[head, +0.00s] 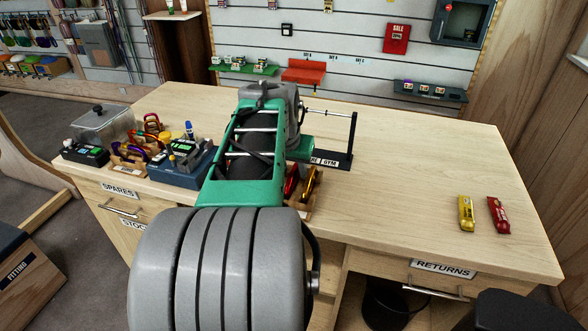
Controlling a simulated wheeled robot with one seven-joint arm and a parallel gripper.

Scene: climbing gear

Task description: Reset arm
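My arm, grey and green, reaches forward from the bottom of the head view over the middle of the wooden counter (420,165). My gripper does not show; the arm's own links hide the area in front of and below them. I cannot tell whether it holds anything.
At the left are a clear lidded box (103,124), a black device (85,152), and a blue case (183,167). A wooden holder with carabiners (304,190) and a black stand (349,135) are beside my arm. A yellow bar (466,213) and red bar (498,215) lie right.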

